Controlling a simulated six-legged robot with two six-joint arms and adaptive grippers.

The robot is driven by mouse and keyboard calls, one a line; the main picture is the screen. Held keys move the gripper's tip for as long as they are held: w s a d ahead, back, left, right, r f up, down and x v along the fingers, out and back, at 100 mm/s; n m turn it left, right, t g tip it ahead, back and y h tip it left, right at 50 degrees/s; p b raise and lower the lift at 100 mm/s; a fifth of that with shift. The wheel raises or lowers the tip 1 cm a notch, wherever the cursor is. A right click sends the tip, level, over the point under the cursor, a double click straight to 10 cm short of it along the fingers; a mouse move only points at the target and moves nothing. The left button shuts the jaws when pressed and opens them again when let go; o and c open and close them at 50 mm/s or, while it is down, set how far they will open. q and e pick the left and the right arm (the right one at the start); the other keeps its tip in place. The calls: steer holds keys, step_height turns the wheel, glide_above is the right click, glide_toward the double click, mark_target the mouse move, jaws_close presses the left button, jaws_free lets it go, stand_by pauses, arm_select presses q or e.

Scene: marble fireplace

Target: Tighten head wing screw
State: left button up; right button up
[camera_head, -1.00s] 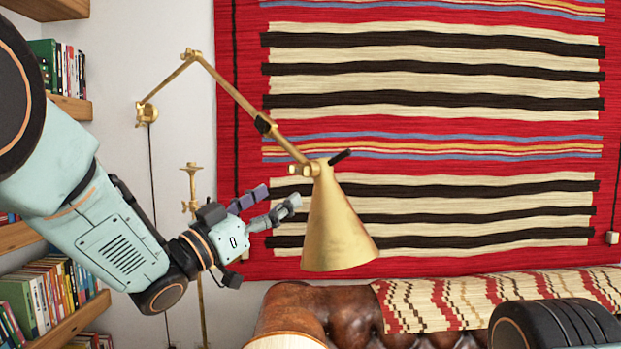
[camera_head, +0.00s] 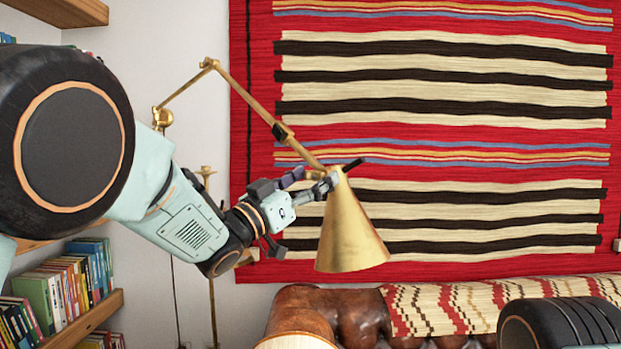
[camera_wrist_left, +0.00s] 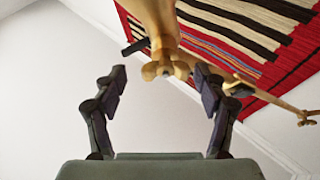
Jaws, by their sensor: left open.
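A brass wall lamp has a cone-shaped shade (camera_head: 350,235) and a jointed arm (camera_head: 240,95) in the head view. A dark rod sticks out at the top of the shade. The brass head wing screw (camera_wrist_left: 165,69) shows in the left wrist view, between and just beyond the fingertips. In the head view, my fingers partly cover the screw area. My left gripper (camera_head: 318,182) is open, with its fingertips close to the lamp head; it also shows in the left wrist view (camera_wrist_left: 159,76). I cannot tell whether a finger touches the screw. My right gripper is out of view.
A striped red rug (camera_head: 450,150) hangs on the wall behind the lamp. A brown leather sofa (camera_head: 355,312) with a patterned throw (camera_head: 445,305) stands below. Bookshelves (camera_head: 75,325) are at the left. The lamp's wall mount (camera_head: 162,118) is left of the rug.

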arm_select(q)
steer(key=shift+w+d+f, duration=0.25)
steer(key=shift+w+f, duration=0.1)
steer(key=shift+w, duration=0.2)
steer(key=shift+c, duration=0.4)
steer(key=shift+w+a+f, duration=0.1)
steer(key=shift+w+f, duration=0.05)
steer(key=shift+w, duration=0.2)
steer(key=shift+c, duration=0.7)
steer(key=shift+s+a, duration=0.15)
steer(key=shift+a, duration=0.15)
steer(key=shift+c, duration=0.8)
steer(key=shift+s+a+r, duration=0.25)
steer(key=shift+s+r, duration=0.35)
steer(key=shift+s, duration=0.25)
steer(key=c, duration=0.3)
steer(key=shift+d, duration=0.15)
steer(key=shift+c, duration=0.7)
steer(key=shift+w+d+f, duration=0.15)
steer(key=shift+w+f, duration=0.15)
steer(key=shift+w, duration=0.2)
steer(key=c, duration=0.3)
steer(key=shift+c, duration=0.2)
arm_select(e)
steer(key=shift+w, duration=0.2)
